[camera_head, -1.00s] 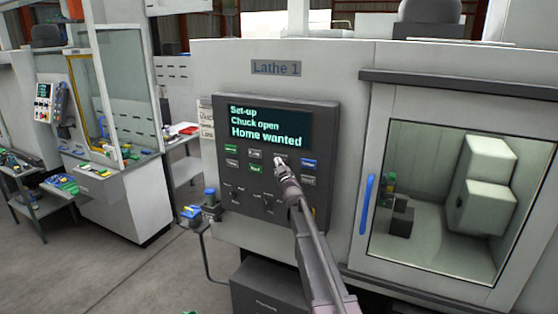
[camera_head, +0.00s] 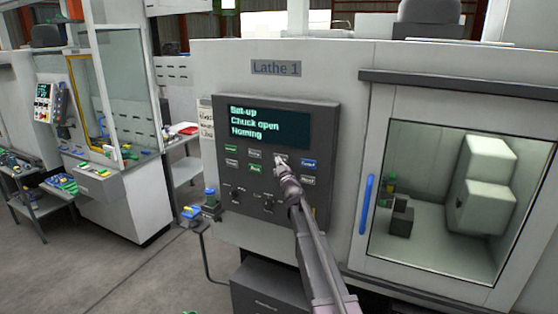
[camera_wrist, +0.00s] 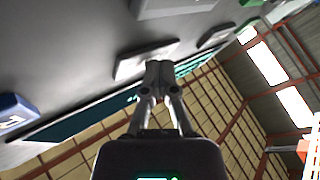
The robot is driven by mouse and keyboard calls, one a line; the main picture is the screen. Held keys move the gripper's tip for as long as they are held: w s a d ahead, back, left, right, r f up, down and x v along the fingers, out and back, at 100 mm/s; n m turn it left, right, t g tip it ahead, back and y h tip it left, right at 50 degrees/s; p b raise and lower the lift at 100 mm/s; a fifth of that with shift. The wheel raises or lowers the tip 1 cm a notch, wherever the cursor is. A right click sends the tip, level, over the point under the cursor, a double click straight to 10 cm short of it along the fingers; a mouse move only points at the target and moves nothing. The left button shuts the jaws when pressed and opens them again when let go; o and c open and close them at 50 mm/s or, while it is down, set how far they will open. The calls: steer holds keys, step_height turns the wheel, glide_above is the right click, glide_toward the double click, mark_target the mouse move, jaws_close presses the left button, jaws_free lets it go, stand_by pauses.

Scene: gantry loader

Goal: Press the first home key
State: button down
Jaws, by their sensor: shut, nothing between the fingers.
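The control panel (camera_head: 225,180) of Lathe 1 is dark grey with a screen (camera_head: 268,127) that reads "Set-up", "Chuck open" and "Homing". Under the screen are two rows of small keys, green, grey and blue. My gripper (camera_head: 280,161) is shut and empty, with its tip at a grey key in the upper row, just left of the blue key (camera_head: 308,163). The tip hides most of that key and its label. In the wrist view my shut fingertips (camera_wrist: 159,66) are at a grey key (camera_wrist: 130,64), seemingly touching it.
A lathe door with a window (camera_head: 450,205) and a blue handle (camera_head: 367,204) stands right of the panel. A small side shelf (camera_head: 207,212) with blue items sits at its lower left. Open floor (camera_head: 140,275) lies to the left.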

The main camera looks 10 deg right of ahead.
steer(key=shift+s+a, duration=0.1)
steer(key=shift+s, duration=0.05)
steer(key=shift+s+a, duration=0.4)
steer(key=shift+s, duration=0.1)
steer(key=s+a, duration=0.1)
steer(key=s, duration=0.1)
steer(key=s+a, duration=0.2)
stand_by(0.9)
stand_by(0.5)
